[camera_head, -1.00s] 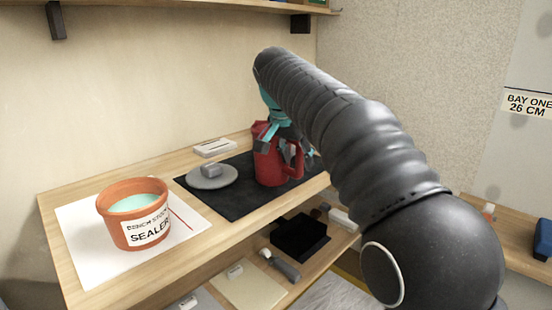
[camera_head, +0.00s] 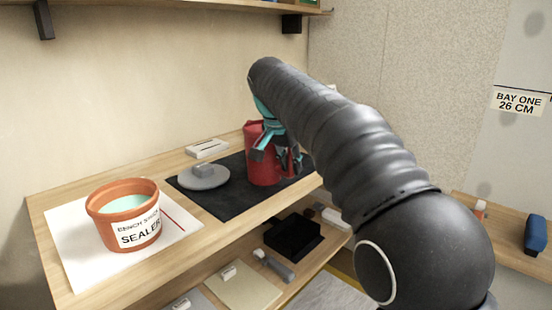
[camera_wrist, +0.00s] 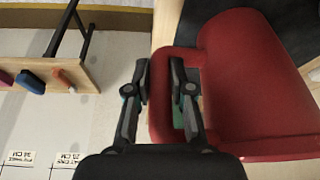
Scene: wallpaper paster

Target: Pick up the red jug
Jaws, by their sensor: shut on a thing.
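The red jug (camera_head: 261,168) stands upright on the dark mat (camera_head: 222,201) on the wooden bench shelf. Its base appears to rest on the mat. In the wrist view the jug (camera_wrist: 245,80) fills the right side, with its handle toward me. My gripper (camera_head: 285,158) is at the jug's right side, below my black arm. In the wrist view my gripper (camera_wrist: 163,85) has one finger on each side of the handle's outer bar and is shut on it. In the head view the fingers hide most of the handle.
A grey disc with a block on it (camera_head: 203,178) lies left of the jug. A terracotta sealer pot (camera_head: 124,214) stands on a white sheet (camera_head: 70,250) farther left. A small white block (camera_head: 207,148) lies behind. A lower shelf holds a black tray (camera_head: 293,237).

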